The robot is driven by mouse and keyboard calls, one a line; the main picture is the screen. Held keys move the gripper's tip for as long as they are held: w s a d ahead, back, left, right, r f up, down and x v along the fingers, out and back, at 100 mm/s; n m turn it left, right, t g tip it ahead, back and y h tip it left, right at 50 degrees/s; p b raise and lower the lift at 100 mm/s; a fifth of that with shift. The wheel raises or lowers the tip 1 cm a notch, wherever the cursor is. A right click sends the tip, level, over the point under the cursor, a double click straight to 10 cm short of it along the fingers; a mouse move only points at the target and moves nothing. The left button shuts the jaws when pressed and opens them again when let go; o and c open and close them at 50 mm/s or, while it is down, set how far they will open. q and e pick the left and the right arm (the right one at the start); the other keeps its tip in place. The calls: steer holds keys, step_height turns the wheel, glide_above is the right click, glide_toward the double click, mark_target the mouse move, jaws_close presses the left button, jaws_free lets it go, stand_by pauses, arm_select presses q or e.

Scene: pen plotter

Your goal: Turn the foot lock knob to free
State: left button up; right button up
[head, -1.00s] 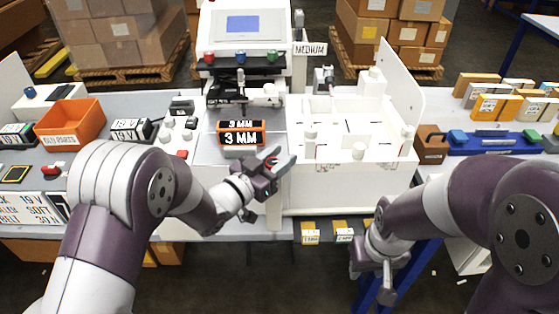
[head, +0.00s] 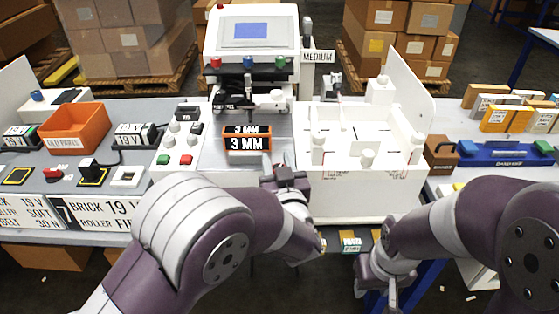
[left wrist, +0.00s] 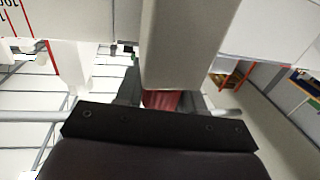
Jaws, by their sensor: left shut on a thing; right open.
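My left gripper (head: 285,178) is at the front edge of the bench, between the pen plotter and the white walled box. In the left wrist view its dark jaws (left wrist: 161,97) are shut on a ribbed red knob (left wrist: 162,99), which I take to be the foot lock knob. The knob sits below a pale grey post (left wrist: 185,40) that hides its upper part. In the head view the jaws and wrist mostly cover the knob, and its setting cannot be read. My right gripper (head: 391,292) is open and empty, low in front of the bench.
The plotter (head: 250,40) stands behind, with an orange-framed "3 MM" block (head: 246,143) before it. The white box (head: 365,190) is close on the right. An orange bin (head: 75,130) and a button panel (head: 178,150) are on the left. The aisle below is mostly clear.

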arm_select(q)
steer(key=n+y, duration=0.1)
steer(key=y, duration=0.1)
steer(key=n+g+y+p, duration=0.1)
steer(key=shift+a+r+n+y, duration=0.2)
steer(key=shift+n+y, duration=0.1)
steer(key=shift+y, duration=0.1)
steer(key=shift+s+a+n+g+y+p, duration=0.1)
steer(key=shift+n+g+y+p, duration=0.25)
steer(key=shift+n+g+y, duration=0.5)
steer(key=shift+s+a+n+g+y+p, duration=0.1)
steer(key=shift+n+g+y+p, duration=0.45)
steer(key=shift+y, duration=0.6)
arm_select(e)
steer(key=shift+r, duration=1.4)
arm_select(q)
steer(key=shift+n, duration=0.3)
steer(key=o, duration=0.9)
steer(key=shift+o, duration=0.2)
steer(key=shift+f, duration=0.1)
steer(key=shift+w+a, duration=0.1)
arm_select(e)
steer(key=shift+r, duration=0.1)
